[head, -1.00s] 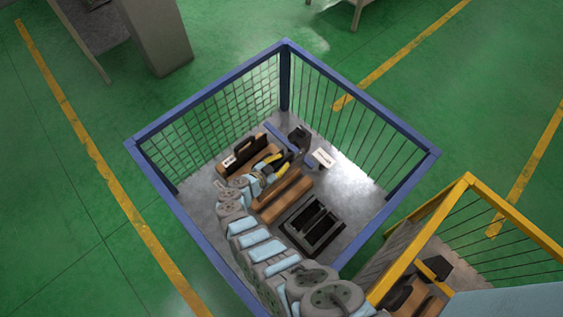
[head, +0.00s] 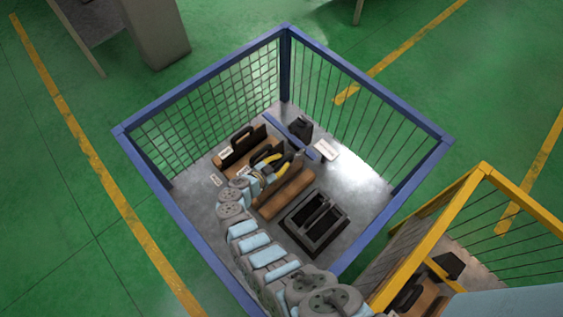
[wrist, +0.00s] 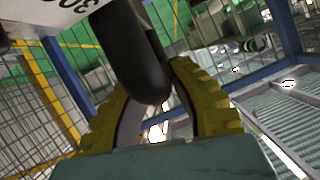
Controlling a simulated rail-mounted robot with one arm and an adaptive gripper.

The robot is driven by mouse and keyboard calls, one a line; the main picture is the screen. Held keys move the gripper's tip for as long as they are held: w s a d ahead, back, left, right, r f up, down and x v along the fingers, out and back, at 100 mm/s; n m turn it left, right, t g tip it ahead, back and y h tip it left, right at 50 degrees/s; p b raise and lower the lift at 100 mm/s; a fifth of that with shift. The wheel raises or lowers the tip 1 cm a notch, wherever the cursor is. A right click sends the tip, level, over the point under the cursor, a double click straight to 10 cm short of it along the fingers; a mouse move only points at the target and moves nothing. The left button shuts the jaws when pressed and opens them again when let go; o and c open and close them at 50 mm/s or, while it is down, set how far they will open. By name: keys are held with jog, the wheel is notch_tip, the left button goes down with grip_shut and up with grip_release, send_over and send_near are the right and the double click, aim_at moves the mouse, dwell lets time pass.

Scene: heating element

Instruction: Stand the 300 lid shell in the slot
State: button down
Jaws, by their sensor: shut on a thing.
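The 300 lid shell (head: 234,166) appears as a brown panel with a white label and a black handle, partly hidden by my gripper in the head view. In the wrist view its black handle (wrist: 132,55) sits between the yellow fingers, and the label reading 300 (wrist: 72,10) is upside down at the top left. My gripper (head: 267,164) is shut on this handle. A black frame with long openings (head: 316,222) lies on the grey floor to the lower right, apart from the shell. I cannot tell whether the shell touches the floor.
Another brown panel with black handle (head: 226,158) stands just behind. A black box (head: 300,128) and white card (head: 326,150) are at the back. A blue-railed cage (head: 375,90) surrounds everything.

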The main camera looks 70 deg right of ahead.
notch_tip(320, 180, down, 8)
jog(key=b, duration=0.6)
dwell(0.4)
jog(key=c, duration=1)
grip_release()
jog(key=shift+d, duration=0.1)
jog(key=shift+f, duration=0.1)
notch_tip(320, 180, up, 10)
jog(key=p, duration=0.8)
jog(key=shift+f, duration=0.25)
notch_tip(320, 180, up, 33)
jog(key=p, duration=3.3)
jog(key=shift+r+p, duration=0.2)
jog(key=shift+p, duration=0.2)
